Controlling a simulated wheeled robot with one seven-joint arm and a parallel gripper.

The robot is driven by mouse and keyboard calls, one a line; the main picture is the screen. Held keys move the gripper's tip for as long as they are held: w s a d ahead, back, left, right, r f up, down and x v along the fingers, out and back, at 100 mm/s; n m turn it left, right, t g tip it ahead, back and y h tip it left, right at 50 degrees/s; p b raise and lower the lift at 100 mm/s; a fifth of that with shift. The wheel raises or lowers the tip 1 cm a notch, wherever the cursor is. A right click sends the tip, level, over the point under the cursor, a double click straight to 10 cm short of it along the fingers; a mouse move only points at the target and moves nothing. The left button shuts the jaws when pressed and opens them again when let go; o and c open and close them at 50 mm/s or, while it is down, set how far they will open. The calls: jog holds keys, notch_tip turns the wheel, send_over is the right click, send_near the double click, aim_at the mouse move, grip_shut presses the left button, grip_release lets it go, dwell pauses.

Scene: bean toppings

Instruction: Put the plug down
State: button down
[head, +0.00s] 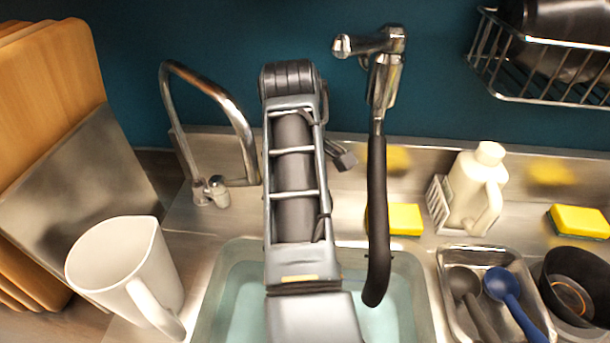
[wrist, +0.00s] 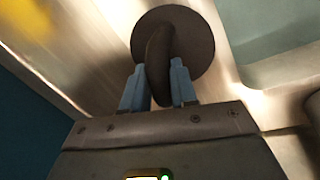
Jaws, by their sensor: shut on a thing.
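The plug (wrist: 195,44) is a dark brown round disc with a dark curved grip, seen in the wrist view. My gripper (wrist: 157,78) has its two blue fingers shut on that grip, one on each side. The disc is beyond the fingertips, over bare steel beside the sink basin (wrist: 285,45). I cannot tell whether it touches the steel. In the head view my arm stretches over the sink (head: 208,315), and my gripper and the plug cannot be made out there.
A tap with a black hose (head: 377,200) hangs right of my arm, and a curved chrome tap (head: 215,92) stands left. A white jug (head: 125,275), yellow sponge (head: 404,219), cream bottle (head: 473,190) and steel tray with spoons (head: 447,256) surround the sink.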

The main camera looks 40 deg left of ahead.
jog(key=shift+f, duration=0.1)
jog(key=c, duration=0.9)
grip_release()
jog(key=r, duration=0.2)
jog(key=s+r, duration=0.1)
jog(key=r, duration=0.2)
jog(key=r+b, duration=0.1)
jog(key=r, duration=0.1)
jog(key=shift+s+d+r, duration=0.15)
jog(key=shift+s+r, duration=0.1)
jog(key=shift+r, duration=0.05)
